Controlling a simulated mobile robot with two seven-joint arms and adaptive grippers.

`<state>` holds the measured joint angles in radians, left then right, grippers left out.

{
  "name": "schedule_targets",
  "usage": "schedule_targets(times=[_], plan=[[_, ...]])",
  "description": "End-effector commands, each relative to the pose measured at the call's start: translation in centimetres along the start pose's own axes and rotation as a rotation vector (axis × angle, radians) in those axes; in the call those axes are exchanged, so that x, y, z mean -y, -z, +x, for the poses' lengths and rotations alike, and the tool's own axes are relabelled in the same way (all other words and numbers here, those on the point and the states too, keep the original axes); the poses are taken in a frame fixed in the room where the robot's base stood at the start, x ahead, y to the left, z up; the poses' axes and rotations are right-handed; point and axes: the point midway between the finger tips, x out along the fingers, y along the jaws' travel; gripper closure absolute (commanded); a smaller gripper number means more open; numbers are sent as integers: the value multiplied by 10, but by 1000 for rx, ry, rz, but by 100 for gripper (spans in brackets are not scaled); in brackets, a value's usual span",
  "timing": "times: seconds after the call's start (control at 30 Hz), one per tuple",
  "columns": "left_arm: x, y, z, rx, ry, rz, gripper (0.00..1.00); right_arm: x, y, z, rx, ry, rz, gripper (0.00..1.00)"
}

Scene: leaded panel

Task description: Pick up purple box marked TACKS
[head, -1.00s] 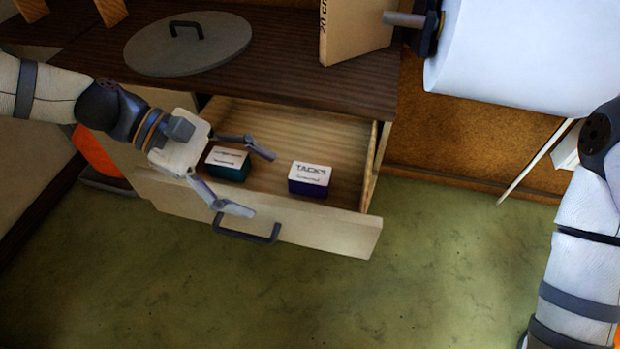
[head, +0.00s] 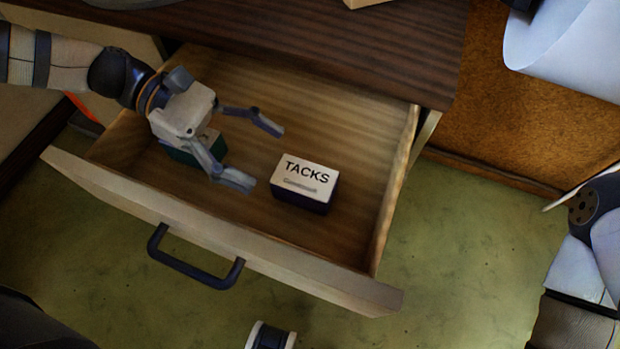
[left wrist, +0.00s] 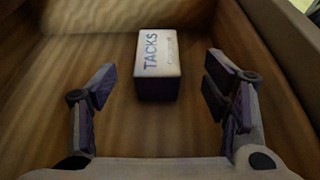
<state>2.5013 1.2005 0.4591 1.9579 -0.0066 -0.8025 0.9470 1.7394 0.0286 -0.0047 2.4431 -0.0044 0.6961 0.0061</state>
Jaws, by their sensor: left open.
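The purple box marked TACKS (head: 304,184) stands in the open drawer, right of its middle, with its white labelled top facing up. It also shows in the left wrist view (left wrist: 158,66), ahead of and between the fingers. My left gripper (head: 260,157) is open and empty, just left of the box and apart from it. In the left wrist view the two fingers of the gripper (left wrist: 160,82) are spread wider than the box. My right gripper is out of view; only part of my right arm shows at the right edge.
A green box (head: 212,147) sits in the drawer, partly hidden under my left gripper. The drawer (head: 230,250) has a dark handle (head: 190,262) and raised walls around the boxes. A dark wooden top (head: 340,45) overhangs the back. A spool-like item (head: 270,337) lies at the bottom edge.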

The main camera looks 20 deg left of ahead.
Motion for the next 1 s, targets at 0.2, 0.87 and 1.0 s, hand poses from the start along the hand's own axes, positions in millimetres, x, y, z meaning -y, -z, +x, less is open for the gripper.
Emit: schedule_targets(times=[0.2,0.87,1.0], plan=[[2,1,47,1,6,-2,31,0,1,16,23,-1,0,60],[-3,3,108,0,-1,3,38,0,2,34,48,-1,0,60],[-3,3,107,-1,-1,3,69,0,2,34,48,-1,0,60]])
